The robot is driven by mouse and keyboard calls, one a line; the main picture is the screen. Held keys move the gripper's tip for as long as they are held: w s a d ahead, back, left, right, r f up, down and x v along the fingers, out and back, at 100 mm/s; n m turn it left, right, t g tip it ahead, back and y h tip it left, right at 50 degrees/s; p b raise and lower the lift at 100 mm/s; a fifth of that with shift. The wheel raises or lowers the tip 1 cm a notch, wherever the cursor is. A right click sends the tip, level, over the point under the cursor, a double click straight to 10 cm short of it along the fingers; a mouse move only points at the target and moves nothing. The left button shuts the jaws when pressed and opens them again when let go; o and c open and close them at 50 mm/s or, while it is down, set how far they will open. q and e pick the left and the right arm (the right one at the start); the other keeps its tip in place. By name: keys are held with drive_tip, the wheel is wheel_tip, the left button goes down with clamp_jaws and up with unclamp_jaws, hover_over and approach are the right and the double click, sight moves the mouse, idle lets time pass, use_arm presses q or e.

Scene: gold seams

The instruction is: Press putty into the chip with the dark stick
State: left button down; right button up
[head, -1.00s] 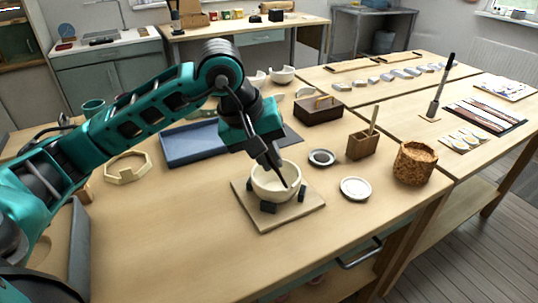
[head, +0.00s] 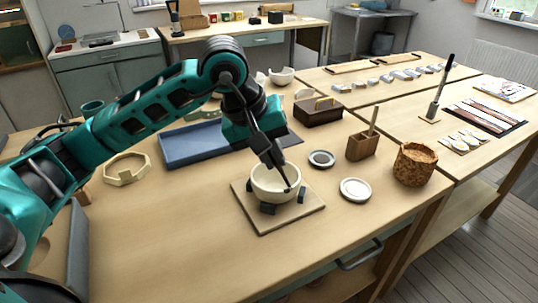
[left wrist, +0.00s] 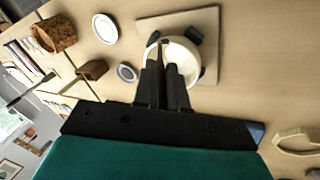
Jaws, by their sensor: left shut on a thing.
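A cream bowl (head: 268,186) stands on a square light board (head: 262,222), with dark blocks (head: 268,208) around its foot. My left gripper (head: 270,152) is above the bowl, shut on a thin dark stick (head: 287,182) that slants down to the bowl's near right rim. In the left wrist view the gripper (left wrist: 163,80) reaches over the bowl (left wrist: 186,62), and the stick (left wrist: 160,52) points at the bowl. The chip and any putty are too small to make out. My right gripper does not show.
A small dark-rimmed dish (head: 321,158) and a white dish (head: 355,189) lie right of the board. A wooden holder (head: 361,147), a cork pot (head: 414,164) and a wooden box (head: 318,112) stand beyond. A blue tray (head: 190,146) lies behind left.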

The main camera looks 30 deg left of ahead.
use_arm(q)
drive_tip(key=shift+w+f+b, duration=0.1)
drive_tip(key=shift+f+b, duration=0.15)
drive_tip(key=shift+b, duration=0.2)
idle(1.0)
drive_tip(key=shift+r, duration=0.25)
drive_tip(key=shift+r+p, duration=2.7)
drive_tip(key=shift+r, duration=1.3)
drive_tip(key=shift+d, duration=0.1)
